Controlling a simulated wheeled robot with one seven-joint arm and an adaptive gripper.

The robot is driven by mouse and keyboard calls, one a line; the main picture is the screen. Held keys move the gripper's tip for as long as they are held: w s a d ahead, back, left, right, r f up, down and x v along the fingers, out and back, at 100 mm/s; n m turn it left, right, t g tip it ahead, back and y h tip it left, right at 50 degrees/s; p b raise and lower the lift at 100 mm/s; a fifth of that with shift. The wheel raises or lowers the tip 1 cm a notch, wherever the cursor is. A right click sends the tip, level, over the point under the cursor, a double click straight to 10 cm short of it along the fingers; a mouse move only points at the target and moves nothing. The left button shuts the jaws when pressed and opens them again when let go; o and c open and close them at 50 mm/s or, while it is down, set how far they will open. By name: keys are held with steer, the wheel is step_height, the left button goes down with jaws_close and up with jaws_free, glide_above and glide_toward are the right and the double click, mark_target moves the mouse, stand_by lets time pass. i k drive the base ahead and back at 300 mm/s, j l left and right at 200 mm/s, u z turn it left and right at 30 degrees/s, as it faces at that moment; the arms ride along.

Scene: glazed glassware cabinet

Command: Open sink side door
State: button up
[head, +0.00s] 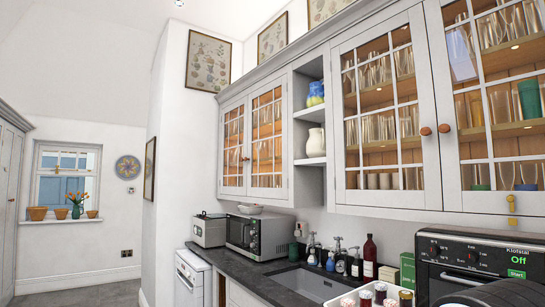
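The near wall cabinet has two glazed doors with white glazing bars. Its left glazed door (337,130) is the one nearer the sink (305,283) and looks shut. A round wooden knob (426,131) sits at this door's right edge. The right glazed door (453,185) also looks shut, with its wooden knob (444,128) beside the first. Rows of glasses (378,129) stand on shelves behind the panes.
Below are a dark worktop (255,268), microwave (257,236), taps, bottles (370,257) and a black oven unit (470,255) at right. Open shelves (309,125) with jugs separate the near cabinet from another glazed cabinet (233,150). The floor (80,293) at left is clear.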

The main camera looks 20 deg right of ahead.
mark_target(431, 199)
steer(key=i+j+z, duration=0.1)
steer(key=i+z, duration=0.15)
steer(key=i, duration=0.2)
steer(key=i+j+z, duration=0.3)
steer(key=i, duration=0.15)
steer(key=l, duration=0.1)
